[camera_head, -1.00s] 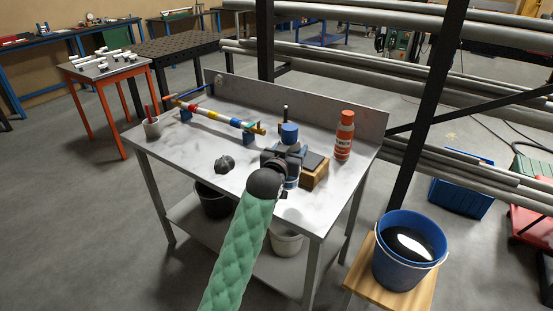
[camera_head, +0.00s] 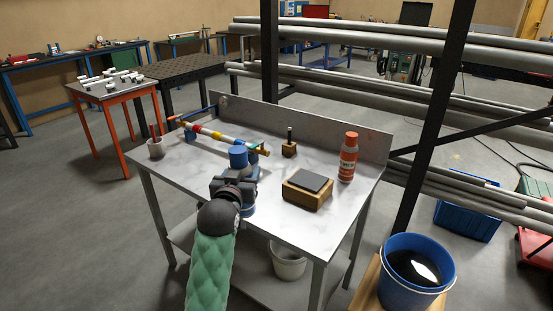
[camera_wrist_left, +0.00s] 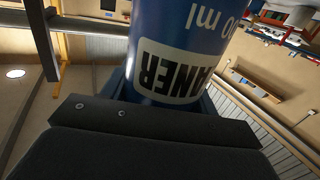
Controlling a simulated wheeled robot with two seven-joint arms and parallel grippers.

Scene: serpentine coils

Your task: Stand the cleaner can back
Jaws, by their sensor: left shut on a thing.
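The cleaner can (camera_head: 238,157) is blue; its top shows above my left gripper and blue shows below it. My left gripper (camera_head: 236,182) is shut around the can's middle, over the front part of the grey workbench (camera_head: 292,228). In the left wrist view the can (camera_wrist_left: 180,50) fills the middle, with a white label reading "ANER" upside down and "ml", between the dark fingers (camera_wrist_left: 165,105). The can looks near upright in the head view. I cannot tell whether its base touches the bench. My right gripper is not in view.
A wooden block with a dark top (camera_head: 308,189) and an orange-and-white bottle (camera_head: 348,158) stand to the right. The bench's front right is clear.

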